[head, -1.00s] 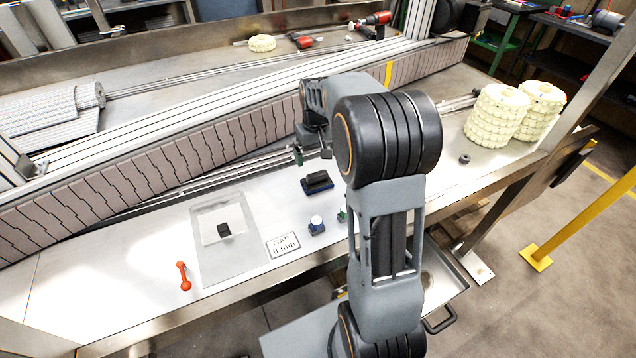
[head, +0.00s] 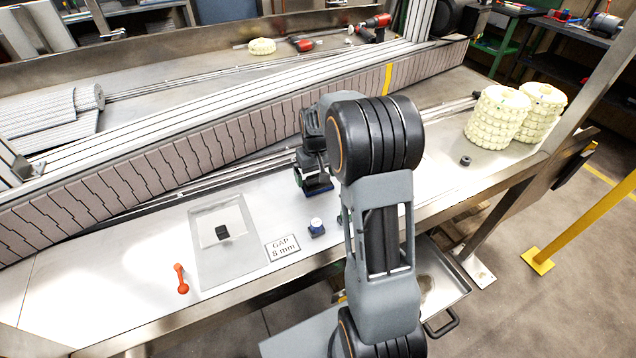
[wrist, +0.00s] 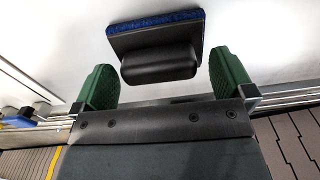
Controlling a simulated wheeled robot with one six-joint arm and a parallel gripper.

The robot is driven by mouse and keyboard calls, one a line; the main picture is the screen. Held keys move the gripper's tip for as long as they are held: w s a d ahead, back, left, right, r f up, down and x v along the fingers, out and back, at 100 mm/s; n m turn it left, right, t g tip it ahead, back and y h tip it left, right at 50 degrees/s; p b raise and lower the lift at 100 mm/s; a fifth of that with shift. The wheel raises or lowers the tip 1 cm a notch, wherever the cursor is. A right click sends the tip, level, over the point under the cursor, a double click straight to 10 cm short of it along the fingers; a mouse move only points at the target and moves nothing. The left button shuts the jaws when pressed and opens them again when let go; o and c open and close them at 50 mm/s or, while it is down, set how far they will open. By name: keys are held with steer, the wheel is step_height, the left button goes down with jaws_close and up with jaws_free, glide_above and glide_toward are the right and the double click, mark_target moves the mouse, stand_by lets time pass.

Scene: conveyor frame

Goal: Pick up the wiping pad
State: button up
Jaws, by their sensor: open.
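The wiping pad is a blue-edged block with a rounded black handle. In the head view the pad (head: 319,190) lies on the metal bench, mostly hidden behind my gripper (head: 308,174). The wrist view shows the pad (wrist: 160,30) with its black handle towards my gripper (wrist: 162,68). My gripper is open, with one green finger on each side of the handle. Gaps show between the fingers and the handle, and the handle's near end is a little short of the palm. I cannot tell the exact height of the fingers over the bench.
A small blue piece with a white top (head: 316,227) stands just in front of the pad. A "GAP 8 mm" sign (head: 283,247), a clear plate (head: 212,262) and an orange-red tool (head: 181,279) lie to the left. The conveyor (head: 190,150) runs behind; stacked cream sprockets (head: 497,115) stand right.

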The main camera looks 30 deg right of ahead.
steer(key=shift+c, duration=0.4)
steer(key=c, duration=0.9)
steer(key=shift+r, duration=0.15)
steer(key=shift+c, duration=0.2)
steer(key=shift+r, duration=0.7)
steer(key=s+a+r, duration=0.3)
steer(key=s+r, duration=0.2)
steer(key=s, duration=0.1)
steer(key=s+a+r+p, duration=0.1)
steer(key=s+a+r, duration=0.1)
steer(key=s+r, duration=0.4)
steer(key=shift+s+a+r, duration=0.2)
steer(key=shift+s+a, duration=0.2)
